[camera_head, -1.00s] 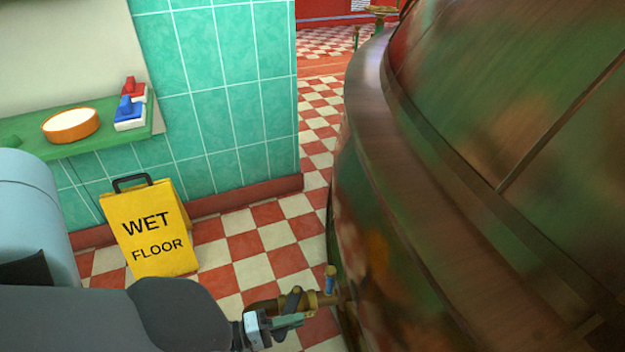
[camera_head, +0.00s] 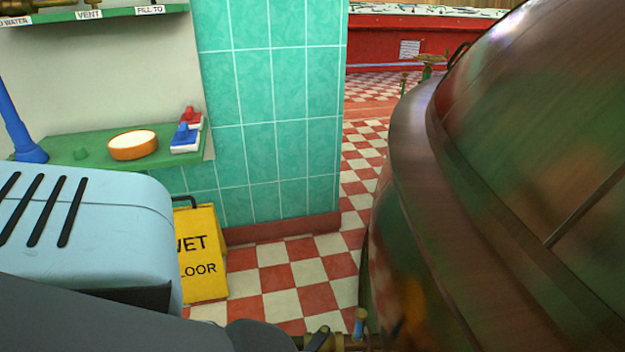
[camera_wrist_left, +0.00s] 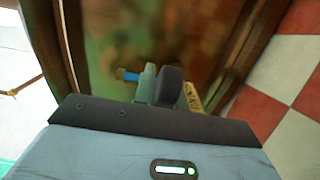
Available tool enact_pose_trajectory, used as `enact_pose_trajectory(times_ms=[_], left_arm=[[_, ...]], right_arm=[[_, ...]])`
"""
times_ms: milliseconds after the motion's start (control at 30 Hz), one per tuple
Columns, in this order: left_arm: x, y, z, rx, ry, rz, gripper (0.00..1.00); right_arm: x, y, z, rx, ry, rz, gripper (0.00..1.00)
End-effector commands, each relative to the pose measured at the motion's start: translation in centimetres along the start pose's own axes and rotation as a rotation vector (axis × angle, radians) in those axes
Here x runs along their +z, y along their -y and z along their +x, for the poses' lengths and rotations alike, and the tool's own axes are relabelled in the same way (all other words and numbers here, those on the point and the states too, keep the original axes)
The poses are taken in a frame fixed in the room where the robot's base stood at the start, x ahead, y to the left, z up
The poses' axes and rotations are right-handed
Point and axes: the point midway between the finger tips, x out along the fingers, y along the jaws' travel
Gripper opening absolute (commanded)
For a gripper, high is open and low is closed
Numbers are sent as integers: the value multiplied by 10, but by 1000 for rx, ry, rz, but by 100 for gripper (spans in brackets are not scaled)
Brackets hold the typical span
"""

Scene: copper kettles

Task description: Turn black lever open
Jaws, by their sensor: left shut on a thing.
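The black lever (camera_head: 318,338) sits on a brass pipe fitting at the bottom edge of the head view, low on the side of the big copper kettle (camera_head: 410,200). In the left wrist view the dark, rounded lever (camera_wrist_left: 170,85) shows between the fingers of my left gripper (camera_wrist_left: 163,92), which is shut on it. My right gripper is out of view.
A yellow wet floor sign (camera_head: 203,255) stands by the tiled wall, partly behind my arm. A green shelf (camera_head: 75,150) holds an orange round dish (camera_head: 133,145) and red and blue switches (camera_head: 186,135). Checkered floor (camera_head: 290,275) is clear between wall and kettle.

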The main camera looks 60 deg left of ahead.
Motion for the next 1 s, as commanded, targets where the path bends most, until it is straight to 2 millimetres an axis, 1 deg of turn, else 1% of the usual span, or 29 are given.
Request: enact_pose_trajectory(times_ms=[100,133,300,567,667,767,1000], left_arm=[[1,0,0,0,2,0,0],[1,0,0,0,2,0,14],[1,0,0,0,1,0,35],[0,0,0,0,0,0,35],[0,0,-6,-2,0,0,35],[0,0,-18,-3,0,0,35],[0,0,-57,-4,0,1,35]], right_arm=[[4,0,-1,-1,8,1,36],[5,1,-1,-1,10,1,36],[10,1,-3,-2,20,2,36],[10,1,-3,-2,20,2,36],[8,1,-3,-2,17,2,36],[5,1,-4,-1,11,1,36],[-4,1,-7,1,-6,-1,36]])
